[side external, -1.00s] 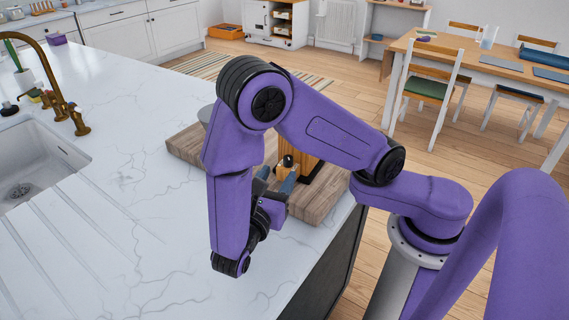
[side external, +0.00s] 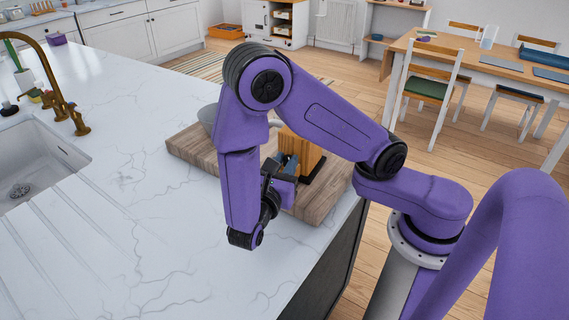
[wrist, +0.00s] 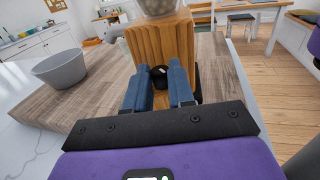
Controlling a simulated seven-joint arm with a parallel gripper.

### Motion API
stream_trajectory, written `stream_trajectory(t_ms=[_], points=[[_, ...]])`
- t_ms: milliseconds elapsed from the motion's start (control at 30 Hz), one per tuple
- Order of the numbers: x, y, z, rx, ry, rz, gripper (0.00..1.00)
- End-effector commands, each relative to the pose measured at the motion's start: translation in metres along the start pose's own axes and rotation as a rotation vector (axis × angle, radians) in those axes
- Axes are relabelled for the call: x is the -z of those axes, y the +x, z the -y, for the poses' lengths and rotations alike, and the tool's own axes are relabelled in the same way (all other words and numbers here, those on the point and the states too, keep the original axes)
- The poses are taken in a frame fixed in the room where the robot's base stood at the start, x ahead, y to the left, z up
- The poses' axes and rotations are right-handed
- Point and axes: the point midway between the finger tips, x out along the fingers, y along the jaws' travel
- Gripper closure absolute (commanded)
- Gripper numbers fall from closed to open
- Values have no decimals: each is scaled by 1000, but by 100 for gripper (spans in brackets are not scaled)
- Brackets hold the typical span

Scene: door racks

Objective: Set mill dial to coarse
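The mill is a wooden block body (wrist: 161,43) with a pale grey rounded part (wrist: 157,6) above it, cut off by the top of the wrist view. In the side view its body (side external: 304,152) is partly hidden behind my arm. A small round black knob (wrist: 158,71) sits low on its near face; I cannot tell whether this is the dial. My gripper (wrist: 158,68) has two blue fingers standing apart, one on each side of the knob, close to the face. Whether they touch anything is unclear. No dial markings are readable.
The mill stands on a wooden board (side external: 190,152) on the white marble counter (side external: 120,170). A grey bowl (wrist: 61,69) is at the left of the board. The counter's right edge drops to the floor just beyond the board. A sink (side external: 35,170) lies far left.

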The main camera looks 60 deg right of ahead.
Motion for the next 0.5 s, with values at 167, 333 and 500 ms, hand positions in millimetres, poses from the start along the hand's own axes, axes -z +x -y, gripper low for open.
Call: stream_trajectory(t_ms=[167, 333, 500], points=[[0, 0, 1, -37, -2, 3, 100], [0, 0, 3, -119, -2, 3, 100], [0, 0, 3, -130, 1, 0, 100]])
